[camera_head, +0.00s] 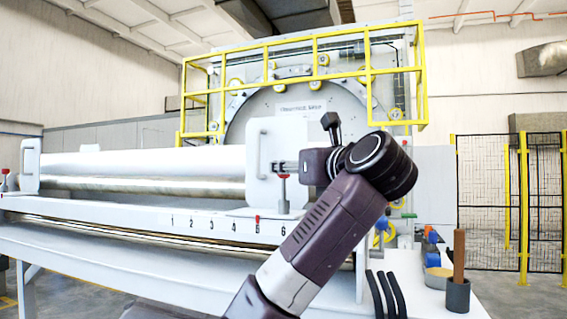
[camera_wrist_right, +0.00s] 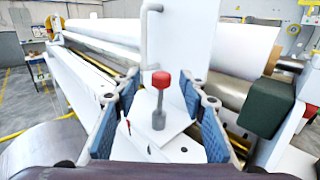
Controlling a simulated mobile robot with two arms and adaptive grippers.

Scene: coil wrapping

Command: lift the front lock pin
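A lock pin with a red knob (camera_head: 282,177) stands upright on the white carriage plate, below the tip of my right gripper (camera_head: 291,166) in the head view. In the right wrist view the red knob and grey stem of the lock pin (camera_wrist_right: 160,88) sit between the blue-padded fingers. My right gripper (camera_wrist_right: 159,92) is open, with a visible gap on both sides of the pin. Another red-knobbed pin (camera_head: 5,173) stands at the far left end of the bench. My left gripper is not in view.
A white upright plate with a handle (camera_head: 262,150) stands just behind the pin. A white roll (camera_head: 150,163) lies behind the numbered rail (camera_head: 215,224). A side table at right holds a cup with a wooden handle (camera_head: 458,290) and black strips (camera_head: 385,293).

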